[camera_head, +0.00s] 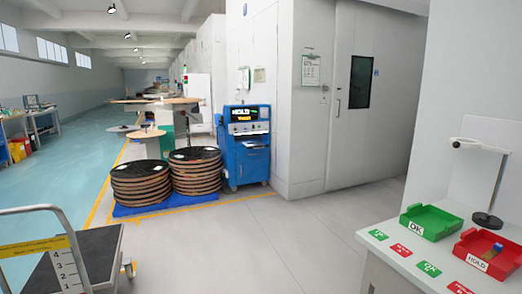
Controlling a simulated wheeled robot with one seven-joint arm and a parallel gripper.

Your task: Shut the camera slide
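I cannot make out a camera slide in this view. A desk stand (498,188) with a dark round base and a pale flat arm on top stands at the right on a white table (386,257). I cannot tell whether it carries a camera. A blue cabinet (245,162) with a small lit screen reading HOLD stands in the middle distance; no slide shows on it at this size. My gripper is not in view.
A green OK tray (435,215) and a red HOLD tray (500,268) holding a small item sit on the table. Reel stacks (140,184) stand beside the cabinet. A cart (92,252) is at lower left. The grey floor (240,240) between is clear. A white door (345,118) is closed.

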